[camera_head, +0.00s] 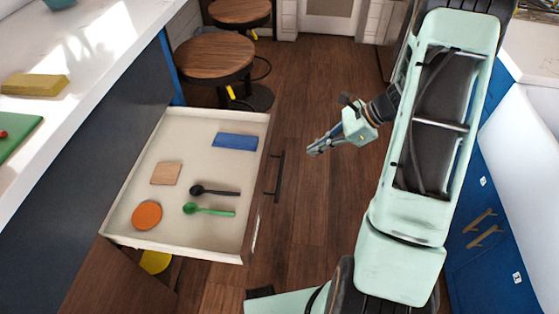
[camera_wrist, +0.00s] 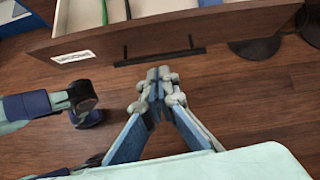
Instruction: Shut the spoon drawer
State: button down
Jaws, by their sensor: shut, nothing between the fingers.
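The spoon drawer (camera_head: 115,225) stands pulled out on the left in the head view. It holds a black spoon (camera_head: 215,191), a green spoon (camera_head: 209,210), a blue block (camera_head: 235,141), a tan square (camera_head: 166,173) and an orange disc (camera_head: 147,215). Its dark bar handle (camera_head: 279,175) is on the wooden front, which also shows in the wrist view (camera_wrist: 225,30). My gripper (camera_head: 312,150) is shut and empty, to the right of the handle and apart from it. In the wrist view my gripper's fingertips (camera_wrist: 158,73) point toward the handle (camera_wrist: 160,57), with a gap.
Round wooden stools (camera_head: 213,57) stand beyond the drawer. A white counter (camera_head: 75,60) with a yellow sponge-like block (camera_head: 34,84) and a green board (camera_head: 16,138) runs along the left. Blue cabinets (camera_head: 485,235) stand at right. The wooden floor (camera_head: 318,90) between is clear.

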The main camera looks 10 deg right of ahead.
jog(key=m, duration=0.1)
jog(key=b, duration=0.1)
send_near(267, 164)
jog(key=shift+y, duration=0.3)
jog(key=f, duration=0.2)
jog(key=a+f, duration=0.1)
jog(key=f, duration=0.1)
jog(key=w+a+f, duration=0.1)
jog(key=f, duration=0.1)
jog(key=shift+w+a, duration=0.35)
jog(key=shift+a, duration=0.35)
jog(key=shift+r, duration=0.1)
